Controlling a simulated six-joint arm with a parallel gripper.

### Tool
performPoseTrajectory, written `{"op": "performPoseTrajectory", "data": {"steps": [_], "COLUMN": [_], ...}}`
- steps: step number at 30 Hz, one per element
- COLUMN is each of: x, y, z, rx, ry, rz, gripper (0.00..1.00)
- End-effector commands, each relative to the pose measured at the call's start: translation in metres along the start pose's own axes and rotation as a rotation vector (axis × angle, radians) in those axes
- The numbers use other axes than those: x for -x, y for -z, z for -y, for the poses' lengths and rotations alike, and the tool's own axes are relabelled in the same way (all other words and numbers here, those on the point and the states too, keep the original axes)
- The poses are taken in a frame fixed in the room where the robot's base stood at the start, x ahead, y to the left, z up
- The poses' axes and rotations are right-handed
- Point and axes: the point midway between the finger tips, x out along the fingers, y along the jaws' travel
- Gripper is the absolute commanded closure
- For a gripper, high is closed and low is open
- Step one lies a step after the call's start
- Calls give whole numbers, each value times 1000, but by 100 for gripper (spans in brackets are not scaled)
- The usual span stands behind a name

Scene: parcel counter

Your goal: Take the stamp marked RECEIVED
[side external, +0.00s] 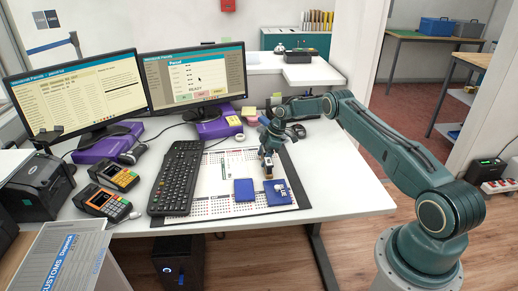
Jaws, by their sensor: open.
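My gripper (267,152) is open and points down over the desk mat (215,172). A small upright stamp-like object (268,173), light in its lower part, stands directly under the fingertips. I cannot tell whether the fingers are around its top or just above it, and its marking is too small to read. Two flat blue items (244,196) lie in front of it, side by side. The right one (273,198) has a small pale object (281,188) on it, too small to identify. No RECEIVED lettering is readable.
A black keyboard (177,178) lies left of the mat, with two card terminals (104,203) further left. The desk's right side (345,195) is clear.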

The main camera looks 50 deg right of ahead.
Motion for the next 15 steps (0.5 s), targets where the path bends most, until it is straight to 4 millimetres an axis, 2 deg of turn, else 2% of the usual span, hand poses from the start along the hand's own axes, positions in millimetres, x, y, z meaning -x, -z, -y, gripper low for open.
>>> {"op": "performPoseTrajectory", "data": {"steps": [7,12,15], "x": [0,0,0], "y": [0,0,0], "z": [0,0,0], "rx": [0,0,0], "ry": [0,0,0], "rz": [0,0,0], "gripper": [38,70,70]}}
